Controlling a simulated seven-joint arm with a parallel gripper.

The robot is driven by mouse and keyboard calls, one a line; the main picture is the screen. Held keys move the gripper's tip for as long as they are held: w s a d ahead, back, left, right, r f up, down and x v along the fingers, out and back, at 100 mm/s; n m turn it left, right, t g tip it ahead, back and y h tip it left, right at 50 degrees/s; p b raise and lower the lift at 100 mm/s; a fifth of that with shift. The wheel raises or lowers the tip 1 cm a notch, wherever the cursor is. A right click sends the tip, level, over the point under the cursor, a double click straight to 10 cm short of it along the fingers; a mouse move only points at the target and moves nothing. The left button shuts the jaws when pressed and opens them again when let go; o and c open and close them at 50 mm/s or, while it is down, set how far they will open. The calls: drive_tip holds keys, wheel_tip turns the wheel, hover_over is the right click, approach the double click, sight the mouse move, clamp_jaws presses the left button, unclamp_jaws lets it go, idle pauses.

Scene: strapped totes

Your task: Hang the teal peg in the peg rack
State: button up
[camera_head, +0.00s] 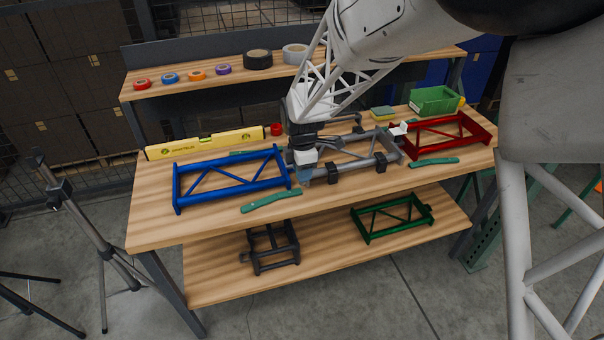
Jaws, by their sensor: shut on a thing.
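My gripper (303,168) points down at the middle of the bench, between the blue truss frame (230,178) and the grey truss frame (350,155). It is shut on a small blue-grey piece (304,176), mostly hidden by the gripper; I cannot tell whether this piece touches either frame. Flat teal-green pieces lie on the bench, one in front of the blue frame (271,201) and one in front of the red truss frame (433,162). I cannot make out a clear teal peg or a peg rack.
A yellow level (205,143) lies behind the blue frame. A green bin (434,101) stands at the back right. Tape rolls (258,60) line the raised shelf. A dark frame (270,247) and a green frame (392,218) lie on the lower shelf. A tripod (80,220) stands left.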

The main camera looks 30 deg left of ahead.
drive_tip(key=shift+r, duration=1.2)
drive_tip(key=shift+w, duration=0.1)
drive_tip(key=shift+w+a+r, duration=0.1)
drive_tip(key=shift+w+a, duration=0.2)
drive_tip(key=shift+w, duration=0.3)
drive_tip(key=w+a+r+m, duration=0.1)
drive_tip(key=w+a, duration=0.1)
drive_tip(key=w, duration=2)
drive_tip(key=w+a+m, duration=0.1)
drive_tip(key=w+m, duration=0.1)
drive_tip(key=w, duration=2.1)
drive_tip(key=shift+a+r, duration=0.4)
drive_tip(key=shift+f, duration=0.35)
